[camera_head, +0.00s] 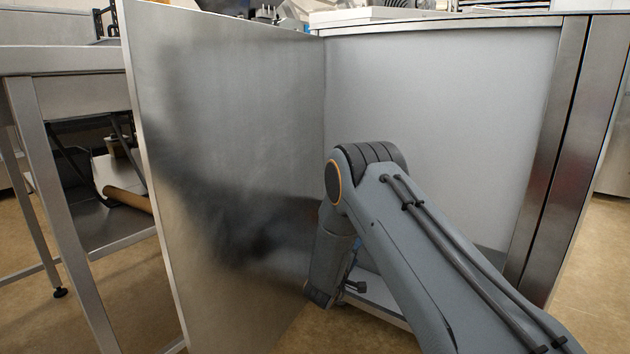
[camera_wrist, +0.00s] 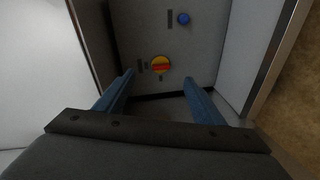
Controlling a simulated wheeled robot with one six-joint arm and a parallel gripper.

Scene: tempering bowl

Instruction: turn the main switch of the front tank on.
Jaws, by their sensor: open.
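The main switch (camera_wrist: 161,65) shows in the wrist view as a yellow disc with a red bar across it, on a grey panel (camera_wrist: 205,45) inside the cabinet. The bar lies roughly level in that picture. My gripper (camera_wrist: 157,82) is open, with its two blue fingers on either side below the switch. The fingers look apart from the switch, and nothing is between them. In the head view my arm reaches down into the open cabinet; the switch is hidden there and the gripper shows only in small part behind the arm.
A blue round button (camera_wrist: 183,18) sits on the panel above and right of the switch. An open metal door (camera_head: 220,150) stands left of my arm, and a steel post (camera_head: 565,150) stands on the right. A steel table (camera_head: 60,62) is at the far left.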

